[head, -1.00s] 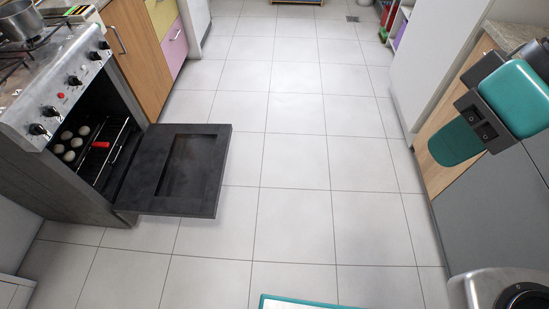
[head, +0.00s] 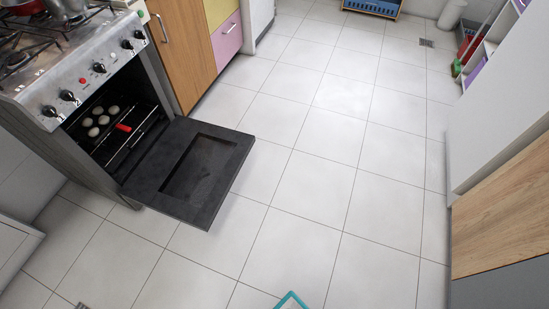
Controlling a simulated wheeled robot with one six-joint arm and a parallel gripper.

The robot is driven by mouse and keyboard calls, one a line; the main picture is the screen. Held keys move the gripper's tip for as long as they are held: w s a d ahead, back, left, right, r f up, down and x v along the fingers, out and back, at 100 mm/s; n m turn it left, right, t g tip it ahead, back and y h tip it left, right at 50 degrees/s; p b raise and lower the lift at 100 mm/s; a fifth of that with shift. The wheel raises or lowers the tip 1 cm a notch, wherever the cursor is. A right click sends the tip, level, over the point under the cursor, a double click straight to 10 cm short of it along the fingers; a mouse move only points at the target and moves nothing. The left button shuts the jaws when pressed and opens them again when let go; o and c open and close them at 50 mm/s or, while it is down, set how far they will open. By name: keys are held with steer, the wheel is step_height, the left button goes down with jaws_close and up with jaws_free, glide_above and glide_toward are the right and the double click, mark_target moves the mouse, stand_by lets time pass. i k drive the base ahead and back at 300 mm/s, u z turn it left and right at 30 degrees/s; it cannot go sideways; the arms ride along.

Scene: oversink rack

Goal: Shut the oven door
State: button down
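The oven (head: 75,95) stands at the left under a stove top with knobs on its front panel. Its dark oven door (head: 195,168) is folded down and lies open, sticking out over the floor, with a recessed window panel in its inner face. Inside the oven, several pale round items (head: 97,120) and a red item (head: 123,127) rest on a rack.
A wooden cabinet (head: 180,40) with yellow and pink drawers adjoins the oven. Tiled floor (head: 320,170) lies clear in the middle. A white and wooden unit (head: 500,200) stands at the right. A blue crate (head: 370,7) is at the far end.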

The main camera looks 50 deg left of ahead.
mark_target(187, 176)
steer(key=i, duration=0.7)
steer(key=u, duration=0.95)
steer(key=i, duration=0.6)
steer(key=u, duration=0.6)
